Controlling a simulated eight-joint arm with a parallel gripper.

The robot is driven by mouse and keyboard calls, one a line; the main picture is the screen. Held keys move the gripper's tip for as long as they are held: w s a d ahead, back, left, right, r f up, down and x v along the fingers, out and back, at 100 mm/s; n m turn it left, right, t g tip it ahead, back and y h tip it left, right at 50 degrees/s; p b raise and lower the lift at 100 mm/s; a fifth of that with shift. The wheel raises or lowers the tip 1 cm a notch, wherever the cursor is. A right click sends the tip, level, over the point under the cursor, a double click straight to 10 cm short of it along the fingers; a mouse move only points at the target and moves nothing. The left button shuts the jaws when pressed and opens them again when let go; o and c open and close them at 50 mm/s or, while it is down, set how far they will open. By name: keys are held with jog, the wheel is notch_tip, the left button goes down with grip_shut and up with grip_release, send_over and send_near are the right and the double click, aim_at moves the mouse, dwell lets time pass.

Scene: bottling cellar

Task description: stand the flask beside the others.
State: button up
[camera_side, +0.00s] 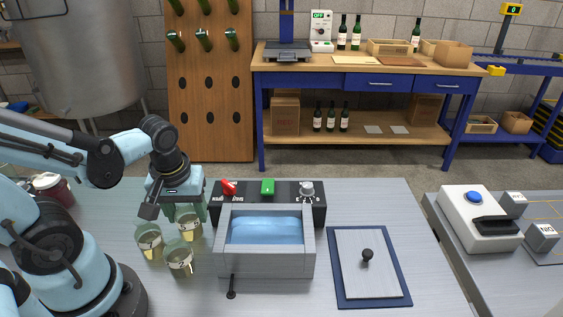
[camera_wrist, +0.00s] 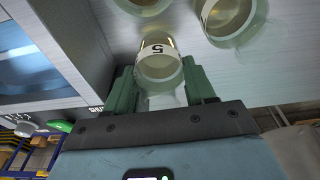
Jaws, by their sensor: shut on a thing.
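My gripper (camera_side: 187,209) is shut on a clear flask (camera_side: 189,228) with yellowish liquid and a pale label. In the wrist view the held flask (camera_wrist: 159,64) shows a 5, upside down, between the green fingers of my gripper (camera_wrist: 160,88). Two similar flasks stand close by on the bench: one to the left (camera_side: 149,242) and one in front (camera_side: 180,262). They also show at the top of the wrist view, one at the middle (camera_wrist: 142,5) and one at the right (camera_wrist: 234,22). I cannot tell whether the held flask touches the bench.
A grey water bath (camera_side: 266,264) with a control panel (camera_side: 248,189) stands just right of the flasks. A blue-edged board (camera_side: 370,265) with a black knob lies further right.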

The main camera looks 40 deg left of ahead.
jog(key=shift+f, duration=0.6)
dwell(1.4)
jog(key=o, duration=1.5)
jog(key=shift+r, duration=3)
